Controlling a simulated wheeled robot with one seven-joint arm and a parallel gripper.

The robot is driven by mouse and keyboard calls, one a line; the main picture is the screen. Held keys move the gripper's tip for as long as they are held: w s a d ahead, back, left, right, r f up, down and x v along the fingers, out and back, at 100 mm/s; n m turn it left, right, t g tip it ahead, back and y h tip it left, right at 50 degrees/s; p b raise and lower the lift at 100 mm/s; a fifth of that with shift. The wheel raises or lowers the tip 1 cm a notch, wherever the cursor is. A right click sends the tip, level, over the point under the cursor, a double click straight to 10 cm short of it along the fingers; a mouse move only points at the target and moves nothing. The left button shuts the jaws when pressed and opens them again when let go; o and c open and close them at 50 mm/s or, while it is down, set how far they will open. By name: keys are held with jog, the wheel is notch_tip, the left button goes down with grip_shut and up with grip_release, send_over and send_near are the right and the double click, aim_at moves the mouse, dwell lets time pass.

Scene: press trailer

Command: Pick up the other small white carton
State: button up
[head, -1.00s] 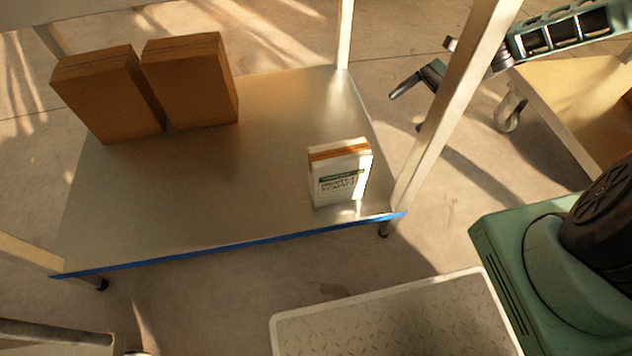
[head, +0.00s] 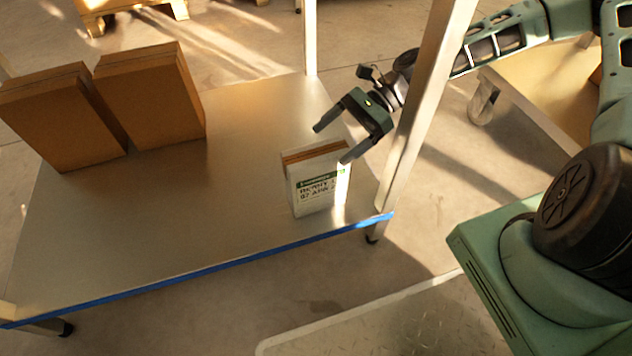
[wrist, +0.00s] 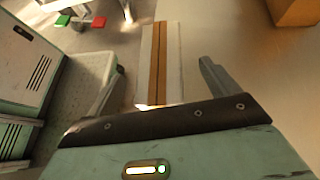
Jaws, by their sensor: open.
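A small white carton (head: 318,182) with a green band, dark print and a brown strip along its top stands upright on the metal shelf (head: 225,195), near its right front corner. My gripper (head: 330,143) is open, above and just behind the carton in the head view, with its two fingers spread. In the wrist view, the carton's top (wrist: 160,62) with the brown strip lies ahead of and between the open fingers (wrist: 158,85). The jaws are empty. Whether a finger touches the carton cannot be told.
Two brown boxes (head: 150,95) lean back on the shelf's left side. A pale upright post (head: 425,105) stands at the shelf's right, close to my arm. Blue tape (head: 200,268) runs along the front edge. The shelf's middle is clear.

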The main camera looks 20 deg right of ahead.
aim_at(321, 150)
jog(key=b+x, duration=0.2)
jog(key=x, duration=0.2)
jog(key=shift+a, duration=0.15)
jog(key=shift+r, duration=0.1)
grip_shut()
